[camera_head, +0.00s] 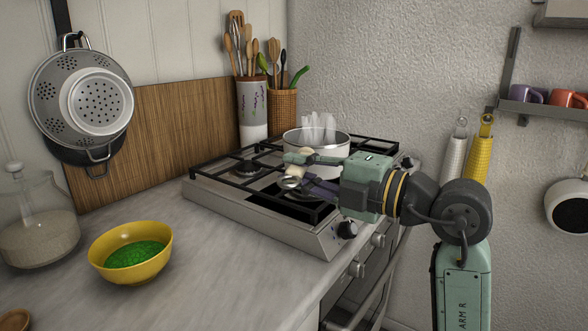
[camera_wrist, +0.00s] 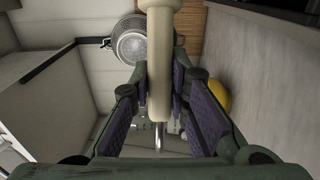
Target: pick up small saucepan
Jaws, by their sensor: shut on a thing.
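A small white saucepan (camera_head: 332,158) with a metal rim is on the back part of the stove, partly hidden behind my gripper (camera_head: 298,172). Something pale and upright shows inside it. In the wrist view, a cream handle (camera_wrist: 160,50) runs between the two purple-padded fingers of my gripper (camera_wrist: 159,88), which is shut on it. The handle's metal hanging loop (camera_wrist: 158,137) sticks out toward my palm. The far end of the handle leaves the top of the wrist view, so its join to the pan is hidden there.
The stove (camera_head: 262,213) has black grates and front knobs. A yellow bowl (camera_head: 105,258) of green food and a glass jar (camera_head: 35,225) stand on the counter. Utensil holders (camera_head: 252,110) stand behind the stove. A colander (camera_head: 52,85) and another white pan (camera_head: 570,212) hang on the walls.

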